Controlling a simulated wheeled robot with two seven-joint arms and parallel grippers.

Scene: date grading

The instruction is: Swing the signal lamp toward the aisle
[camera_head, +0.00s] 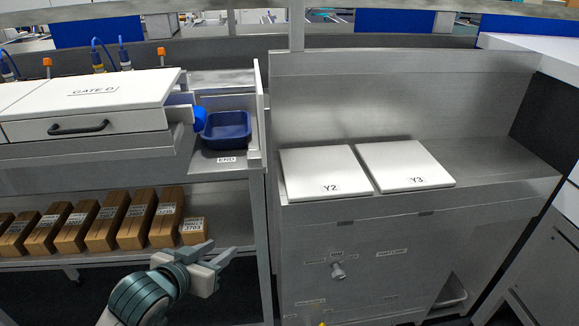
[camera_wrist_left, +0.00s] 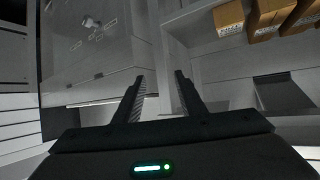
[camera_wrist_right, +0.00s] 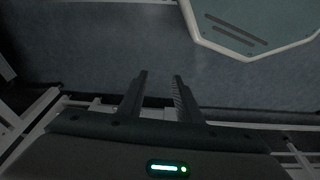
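I cannot make out a signal lamp for certain in any view. A small metal knob (camera_head: 338,270) sticks out of the grey cabinet front (camera_head: 375,290); it also shows in the left wrist view (camera_wrist_left: 92,22). My left gripper (camera_head: 219,253) is open and empty, left of the cabinet and in front of the lower shelf. Its spread fingers also show in the left wrist view (camera_wrist_left: 160,85), with nothing between them. My right gripper (camera_wrist_right: 160,85) is open and empty over dark floor; it does not show in the head view.
Brown boxes (camera_head: 133,218) line the lower shelf at left. Above are the GATE D cover (camera_head: 95,92) and a blue tray (camera_head: 227,130). White Y2 (camera_head: 322,170) and Y3 (camera_head: 405,163) panels lie on the cabinet top. A grey post (camera_head: 263,240) stands between shelf and cabinet.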

